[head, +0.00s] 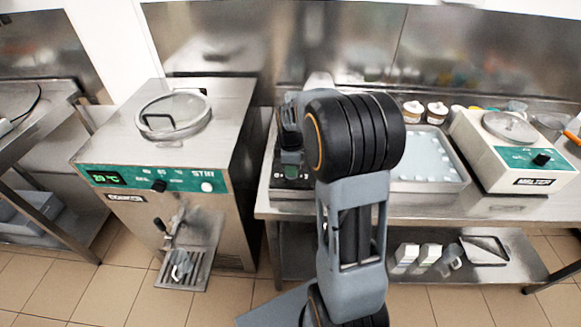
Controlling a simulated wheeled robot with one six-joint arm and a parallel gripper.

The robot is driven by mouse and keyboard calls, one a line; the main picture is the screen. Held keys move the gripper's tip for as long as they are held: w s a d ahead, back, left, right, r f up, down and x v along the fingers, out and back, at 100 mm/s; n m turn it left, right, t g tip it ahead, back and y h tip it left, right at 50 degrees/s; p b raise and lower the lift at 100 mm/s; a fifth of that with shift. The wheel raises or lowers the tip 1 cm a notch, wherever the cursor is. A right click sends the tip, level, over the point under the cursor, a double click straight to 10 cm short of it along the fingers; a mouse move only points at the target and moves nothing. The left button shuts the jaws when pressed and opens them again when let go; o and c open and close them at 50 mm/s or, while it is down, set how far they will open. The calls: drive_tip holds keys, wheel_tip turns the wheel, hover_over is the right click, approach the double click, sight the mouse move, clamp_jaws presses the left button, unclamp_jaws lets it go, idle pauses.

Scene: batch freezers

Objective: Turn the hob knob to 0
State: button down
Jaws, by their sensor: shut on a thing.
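The hob (280,188) is a dark unit at the left end of the steel table, mostly hidden behind my arm. Its front panel carries small pale marks and a green patch. My gripper (291,158) points down at this panel, just left of my arm's large black joint. It is shut on the hob knob, which the gripper hides. The knob's pointer and setting cannot be read.
A batch freezer (150,165) with a green panel and round lid stands to the left. Right of my arm are a tray (455,178) of pale pieces and a white melter (520,180). Small jars (437,112) stand behind. Several white cartons (405,257) are on the lower shelf.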

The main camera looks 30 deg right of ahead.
drive_tip(key=shift+w+r, duration=0.1)
idle(0.3)
drive_tip(key=c, duration=1.1)
unclamp_jaws()
wheel_tip(320, 180, up, 14)
drive_tip(key=shift+f, duration=0.15)
